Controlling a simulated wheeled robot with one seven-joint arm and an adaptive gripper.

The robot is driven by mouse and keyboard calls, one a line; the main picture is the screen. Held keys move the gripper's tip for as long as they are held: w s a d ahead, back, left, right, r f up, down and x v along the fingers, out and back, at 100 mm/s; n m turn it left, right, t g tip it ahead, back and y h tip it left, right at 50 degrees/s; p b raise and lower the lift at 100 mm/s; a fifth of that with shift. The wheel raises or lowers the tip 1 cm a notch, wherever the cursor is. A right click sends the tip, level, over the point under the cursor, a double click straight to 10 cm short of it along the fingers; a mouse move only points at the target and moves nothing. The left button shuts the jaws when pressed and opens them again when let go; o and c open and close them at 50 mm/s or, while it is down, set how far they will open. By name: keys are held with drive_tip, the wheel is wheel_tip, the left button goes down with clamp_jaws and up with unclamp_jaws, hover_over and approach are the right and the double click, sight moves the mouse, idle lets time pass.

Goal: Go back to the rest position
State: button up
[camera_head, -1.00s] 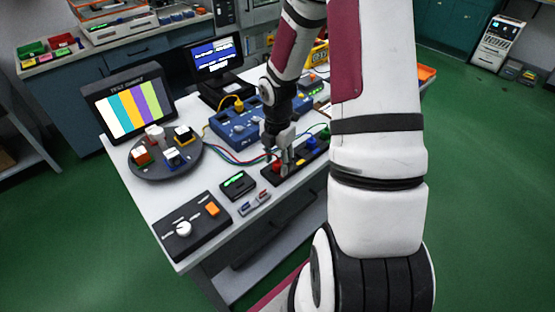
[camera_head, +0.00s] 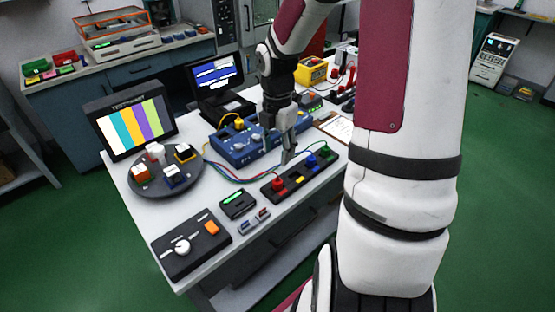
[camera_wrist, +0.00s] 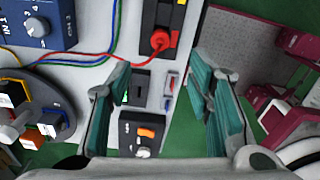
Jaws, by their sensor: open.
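My gripper (camera_head: 287,150) is above the white bench, near the black strip with coloured plugs (camera_head: 303,174). In the wrist view its two teal-padded fingers (camera_wrist: 163,100) stand apart with nothing between them. In the wrist view a red plug (camera_wrist: 160,40) with a red cable sits in the strip. The blue instrument box (camera_head: 240,145) stands behind the gripper, which hides part of it.
Green floor (camera_head: 500,200) is open at right.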

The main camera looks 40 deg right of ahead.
drive_tip(key=shift+r, duration=0.35)
idle(0.3)
drive_tip(key=s+a+r+m+t+h, duration=0.2)
drive_tip(key=s+a+r+m, duration=0.4)
drive_tip(key=a+r+m, duration=0.6)
drive_tip(key=s+a+r+m+t+y, duration=0.1)
drive_tip(key=s+a+r+m, duration=0.1)
drive_tip(key=s+r+m, duration=0.1)
drive_tip(key=s+a+r+m+t+y, duration=0.1)
drive_tip(key=s+a+r+m, duration=0.2)
drive_tip(key=s+m, duration=0.2)
drive_tip(key=shift+s+a+r+t, duration=0.35)
drive_tip(key=shift+s+r+t, duration=0.05)
drive_tip(key=shift+s, duration=0.8)
